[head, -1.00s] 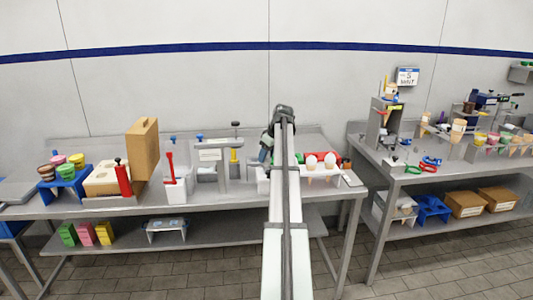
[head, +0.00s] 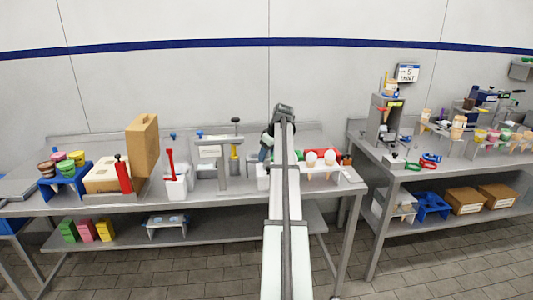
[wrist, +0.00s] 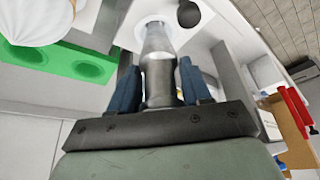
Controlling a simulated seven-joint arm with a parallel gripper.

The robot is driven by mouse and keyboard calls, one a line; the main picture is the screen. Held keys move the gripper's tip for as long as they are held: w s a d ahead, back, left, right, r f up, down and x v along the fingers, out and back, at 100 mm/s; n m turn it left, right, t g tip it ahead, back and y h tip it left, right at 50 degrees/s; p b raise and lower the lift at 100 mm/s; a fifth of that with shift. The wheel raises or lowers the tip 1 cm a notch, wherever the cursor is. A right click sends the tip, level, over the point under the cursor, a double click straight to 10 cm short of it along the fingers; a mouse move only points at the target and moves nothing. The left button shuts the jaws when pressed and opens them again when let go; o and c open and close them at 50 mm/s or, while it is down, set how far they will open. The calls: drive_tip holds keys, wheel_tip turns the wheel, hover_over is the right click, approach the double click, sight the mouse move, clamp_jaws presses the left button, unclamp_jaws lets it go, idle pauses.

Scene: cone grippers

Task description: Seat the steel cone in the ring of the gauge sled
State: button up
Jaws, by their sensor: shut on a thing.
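The steel cone (wrist: 157,42) is in the wrist view, a grey taper on a thicker dark stem. My gripper (wrist: 160,82) is shut on that stem, with a blue finger on each side. The cone's narrow end points away from me towards a pale round ring (wrist: 141,30) on a white part, which looks like the gauge sled. I cannot tell whether the tip is inside the ring or only in front of it. In the head view my gripper (head: 267,146) is over the middle table, and my arm hides most of the cone and sled.
In the wrist view, a green holder with holes (wrist: 60,62) and a white rounded top (wrist: 35,20) are close at left. A dark round knob (wrist: 188,14) is just beyond the cone. A grey stand (head: 222,158) and a rack with white-topped cones (head: 320,165) flank my arm.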

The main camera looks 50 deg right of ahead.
drive_tip(key=shift+f, duration=1.2)
idle(0.3)
drive_tip(key=o, duration=1.3)
drive_tip(key=v, duration=1.4)
drive_tip(key=shift+s+f, duration=0.1)
drive_tip(key=shift+f, duration=0.1)
